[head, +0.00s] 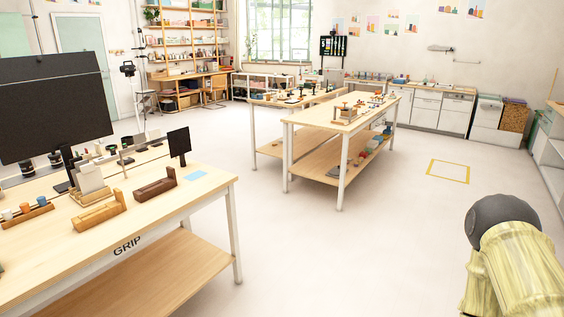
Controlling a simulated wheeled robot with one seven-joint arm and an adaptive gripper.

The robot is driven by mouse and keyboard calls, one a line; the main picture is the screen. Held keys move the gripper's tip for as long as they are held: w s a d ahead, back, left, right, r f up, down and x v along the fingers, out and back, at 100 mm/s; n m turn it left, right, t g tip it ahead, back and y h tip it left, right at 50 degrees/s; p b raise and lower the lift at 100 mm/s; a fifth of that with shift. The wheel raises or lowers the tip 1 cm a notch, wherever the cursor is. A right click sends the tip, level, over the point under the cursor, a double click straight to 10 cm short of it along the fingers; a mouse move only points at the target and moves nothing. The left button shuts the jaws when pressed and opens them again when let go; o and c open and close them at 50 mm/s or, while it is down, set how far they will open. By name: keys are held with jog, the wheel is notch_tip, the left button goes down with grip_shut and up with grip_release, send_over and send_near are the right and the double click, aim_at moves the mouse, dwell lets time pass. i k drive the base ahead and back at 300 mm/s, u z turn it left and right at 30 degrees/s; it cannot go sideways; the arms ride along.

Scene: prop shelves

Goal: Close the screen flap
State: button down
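I cannot tell for sure which thing is the screen flap. A large black panel (52,105) stands upright at the left, cut off by the picture's edge, with a thin line across its upper part. A small dark upright panel (179,143) stands on the near table (212,190), close to its far right corner. My gripper is not in view. Only a pale yellow part of my arm with a dark grey rounded joint shows at the lower right, far from the table and both panels.
The near table, marked GRIP, holds wooden blocks (154,188), a rack of cups (25,214) and a pale blue sheet (194,176). Two more tables (310,120) with lower shelves stand mid-room. Open floor (330,255) lies between the near table and my arm.

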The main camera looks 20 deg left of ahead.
aim_at(13, 69)
jog(key=u, duration=0.8)
jog(key=i, duration=0.85)
jog(key=u, duration=0.95)
